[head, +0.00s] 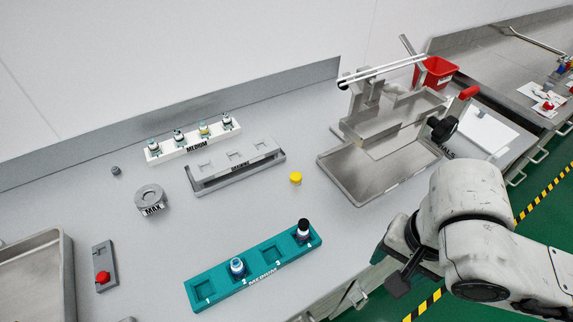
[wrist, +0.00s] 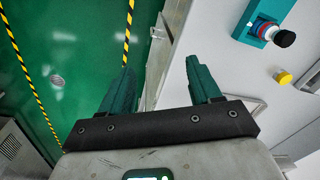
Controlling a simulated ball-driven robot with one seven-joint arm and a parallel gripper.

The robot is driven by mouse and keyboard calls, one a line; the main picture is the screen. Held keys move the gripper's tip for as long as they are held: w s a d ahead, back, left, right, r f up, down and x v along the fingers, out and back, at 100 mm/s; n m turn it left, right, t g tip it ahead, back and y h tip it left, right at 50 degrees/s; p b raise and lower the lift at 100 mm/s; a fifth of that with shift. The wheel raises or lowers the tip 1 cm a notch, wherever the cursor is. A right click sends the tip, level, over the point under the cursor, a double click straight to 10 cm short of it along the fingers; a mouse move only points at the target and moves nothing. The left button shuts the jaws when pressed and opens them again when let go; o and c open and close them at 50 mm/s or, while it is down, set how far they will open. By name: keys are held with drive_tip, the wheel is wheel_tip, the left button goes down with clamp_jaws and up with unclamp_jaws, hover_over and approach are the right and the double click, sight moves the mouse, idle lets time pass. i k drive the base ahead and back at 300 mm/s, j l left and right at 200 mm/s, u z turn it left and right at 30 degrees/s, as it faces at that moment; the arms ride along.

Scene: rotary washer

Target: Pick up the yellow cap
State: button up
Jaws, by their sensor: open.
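The yellow cap (head: 295,178) is a small round piece on the grey counter, between the grey washing rack and the teal rack. It also shows in the wrist view (wrist: 284,77), at the right, apart from my gripper. My gripper (wrist: 162,82) is open and empty, its two teal fingers spread. In the wrist view it is over the counter's front edge and the green floor. In the head view my gripper (head: 392,272) is at the lower right, well away from the cap and partly hidden by my arm.
A teal rack (head: 262,255) with a black-capped bottle (head: 303,228) stands in front of the cap. A grey washing rack (head: 235,170) is behind it to the left. A metal fixture (head: 372,160) with a tray stands to the right. The counter around the cap is clear.

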sight(295, 177)
drive_tip(key=i+j, duration=1)
